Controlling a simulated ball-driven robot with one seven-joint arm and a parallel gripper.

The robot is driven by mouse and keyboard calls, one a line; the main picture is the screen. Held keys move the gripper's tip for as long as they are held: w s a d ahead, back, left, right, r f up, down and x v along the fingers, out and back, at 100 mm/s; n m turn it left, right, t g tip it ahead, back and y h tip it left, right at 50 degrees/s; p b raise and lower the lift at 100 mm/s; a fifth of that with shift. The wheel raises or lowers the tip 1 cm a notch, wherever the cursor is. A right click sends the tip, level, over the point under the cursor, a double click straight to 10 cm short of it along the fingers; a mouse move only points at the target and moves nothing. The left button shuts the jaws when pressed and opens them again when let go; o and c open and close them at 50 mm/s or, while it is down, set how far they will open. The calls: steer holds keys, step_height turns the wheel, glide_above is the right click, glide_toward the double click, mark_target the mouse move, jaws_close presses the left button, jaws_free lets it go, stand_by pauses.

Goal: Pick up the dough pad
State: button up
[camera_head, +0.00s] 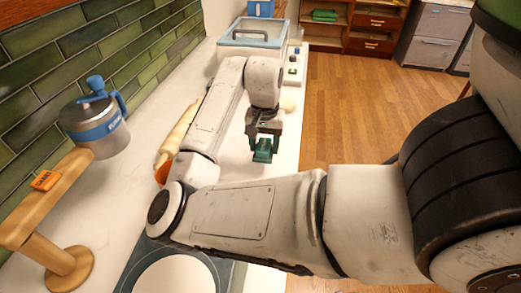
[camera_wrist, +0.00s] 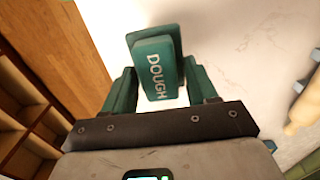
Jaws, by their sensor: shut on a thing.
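The dough pad (camera_wrist: 155,68) is a green block with the word DOUGH on it. It sits between the two green fingers of my gripper (camera_wrist: 160,92) in the wrist view. In the head view my gripper (camera_head: 264,150) is over the white counter near its right edge, with the green pad (camera_head: 262,157) at its tip. The gripper is shut on the pad. I cannot tell for certain how far the pad is above the counter.
The white counter (camera_head: 232,165) holds a rolling pin (camera_head: 178,135) and a glass-lidded box (camera_head: 254,33) at the back. A metal pot with a blue band (camera_head: 95,122) and a wooden stand (camera_head: 40,205) are at left. Wooden floor (camera_head: 350,110) lies right.

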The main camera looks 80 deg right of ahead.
mark_target(269, 158)
steer(key=s+a+r, duration=0.2)
steer(key=a+r, duration=0.1)
steer(key=shift+s+r, duration=0.1)
steer(key=shift+r, duration=0.15)
steer(key=s+a+r, duration=0.3)
steer(key=s+a, duration=0.1)
steer(key=a, duration=0.1)
steer(key=shift+s+a, duration=0.4)
steer(key=shift+r, duration=0.1)
steer(key=o, duration=0.4)
steer(key=shift+c, duration=1.4)
steer(key=shift+s, duration=0.1)
